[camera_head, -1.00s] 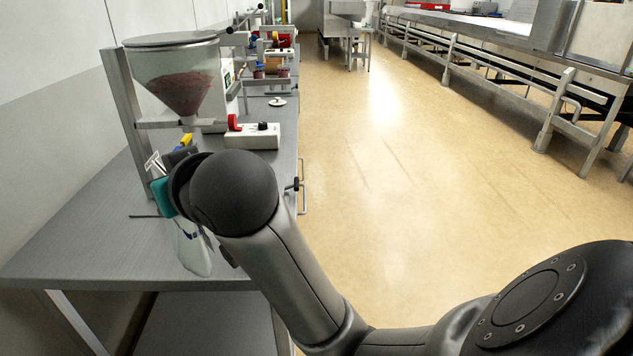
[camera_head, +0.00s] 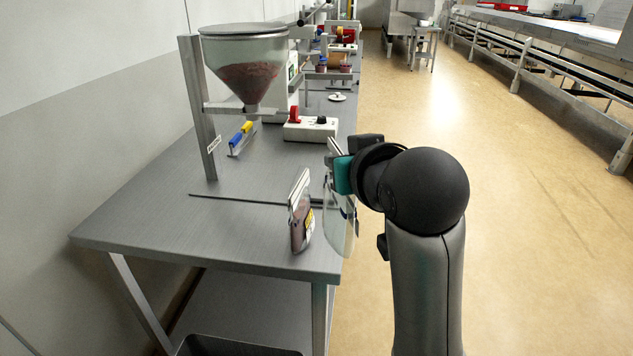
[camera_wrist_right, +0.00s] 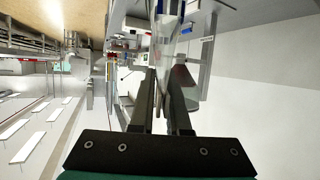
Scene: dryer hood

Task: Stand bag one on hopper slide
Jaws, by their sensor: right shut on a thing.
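My right gripper (camera_head: 338,165) is shut on a clear, pale bag (camera_head: 341,225), which hangs down at the table's right edge. In the right wrist view the fingers (camera_wrist_right: 165,105) close around a pale, thin part of it. A second bag (camera_head: 301,215) with pinkish contents, a yellow label and a flat silvery top stands upright on the table, just left of the held bag. I cannot tell which is bag one. The hopper (camera_head: 248,75), a clear cone with reddish granules, is on a post behind. I cannot clearly identify its slide. My left gripper is out of view.
A blue-and-yellow-handled item (camera_head: 241,136) lies below the hopper. A white control box (camera_head: 311,130) with a red knob stands to its right. A thin dark strip (camera_head: 240,198) crosses the grey table (camera_head: 150,215). The table's front left is clear.

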